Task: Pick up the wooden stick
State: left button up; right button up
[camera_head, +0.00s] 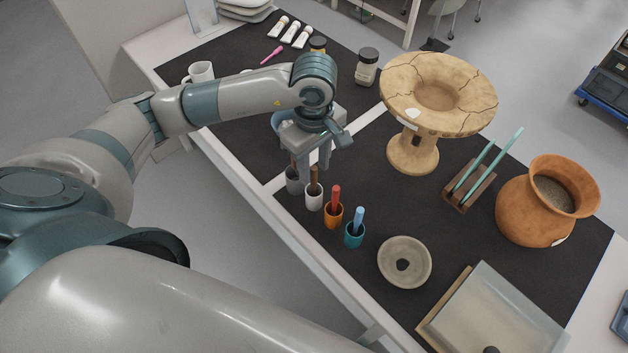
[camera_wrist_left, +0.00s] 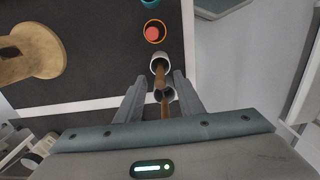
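Two brown sticks stand upright in small cups near the table's front edge. One brown stick (camera_head: 315,176) is in a white cup (camera_head: 314,202). The other, a brown stick (camera_wrist_left: 165,106), is in a grey cup (camera_head: 293,186). I cannot tell which one is the task's wooden stick. My left gripper (camera_head: 313,163) points down above the cups. In the left wrist view its fingers (camera_wrist_left: 160,82) are apart, with the grey cup's stick between them and the white cup's stick just beyond the tips. I cannot tell whether they touch. My right gripper is not in view.
An orange cup (camera_head: 333,218) with a red stick and a teal cup (camera_head: 353,240) with a blue stick stand close by in the row. A cracked clay stand (camera_head: 412,150), a grey ring (camera_head: 404,247) and a clay pot (camera_head: 522,215) are to the right.

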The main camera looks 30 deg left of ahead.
aim_at(314, 176)
pick_arm(q)
jog(key=shift+f+p, duration=0.3)
jog(key=shift+f, duration=0.05)
notch_tip(314, 176, down, 2)
jog(key=shift+f+p, duration=0.1)
jog(key=shift+p, duration=0.35)
jog(key=shift+f, duration=0.65)
grip_shut()
